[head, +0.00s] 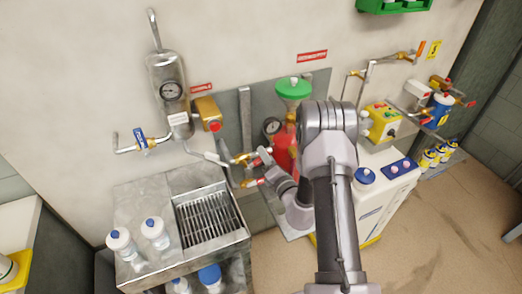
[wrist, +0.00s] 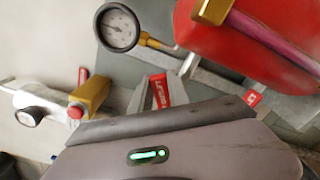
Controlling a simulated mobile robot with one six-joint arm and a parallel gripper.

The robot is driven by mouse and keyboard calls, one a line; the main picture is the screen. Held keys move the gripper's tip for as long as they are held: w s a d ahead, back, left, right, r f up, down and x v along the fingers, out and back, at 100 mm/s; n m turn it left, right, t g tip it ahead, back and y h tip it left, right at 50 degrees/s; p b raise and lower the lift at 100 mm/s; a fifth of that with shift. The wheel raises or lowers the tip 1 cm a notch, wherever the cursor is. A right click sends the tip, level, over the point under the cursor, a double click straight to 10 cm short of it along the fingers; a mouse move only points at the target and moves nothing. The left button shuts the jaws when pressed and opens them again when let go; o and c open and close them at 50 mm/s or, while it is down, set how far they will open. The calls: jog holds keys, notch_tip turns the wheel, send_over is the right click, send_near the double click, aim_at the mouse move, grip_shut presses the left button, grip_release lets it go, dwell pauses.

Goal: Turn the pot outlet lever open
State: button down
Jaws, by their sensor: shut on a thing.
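The pot is a red vessel (head: 283,150) with a green funnel top (head: 293,88) and a round gauge (head: 271,126) on its left. It fills the upper right of the wrist view (wrist: 240,45), with the gauge (wrist: 118,27) beside it. My gripper (head: 264,156) is at the brass and red fittings (head: 243,158) low on the pot's left. It is shut on what seems to be the outlet lever, which my gripper mostly hides. In the wrist view, a red piece with white lettering (wrist: 158,90) shows just above my gripper body. The lever's angle cannot be told.
A steel sink with a grating (head: 208,218) and bottles (head: 120,243) stands at the left. A grey gauge vessel (head: 166,85) hangs on the wall. A white cabinet (head: 385,195) and yellow box (head: 382,122) are at the right. Open floor (head: 440,225) lies at the front right.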

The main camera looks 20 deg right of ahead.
jog(key=shift+d+f+m+p, duration=0.25)
jog(key=shift+f+m, duration=0.5)
jog(key=shift+m, duration=0.4)
jog(key=shift+d+f+m+p, duration=0.2)
jog(key=shift+f+m, duration=0.55)
jog(key=shift+m, duration=0.45)
jog(key=shift+d+f+m+p, duration=0.15)
jog(key=shift+d+f+m, duration=0.1)
jog(key=shift+f+m, duration=0.7)
jog(key=shift+r+m, duration=0.2)
jog(key=shift+m, duration=0.1)
jog(key=c, duration=1.3)
grip_release()
jog(key=shift+w, duration=0.1)
jog(key=shift+o, duration=0.2)
jog(key=s+p, duration=0.1)
jog(key=s, duration=1.6)
jog(key=shift+s, duration=0.3)
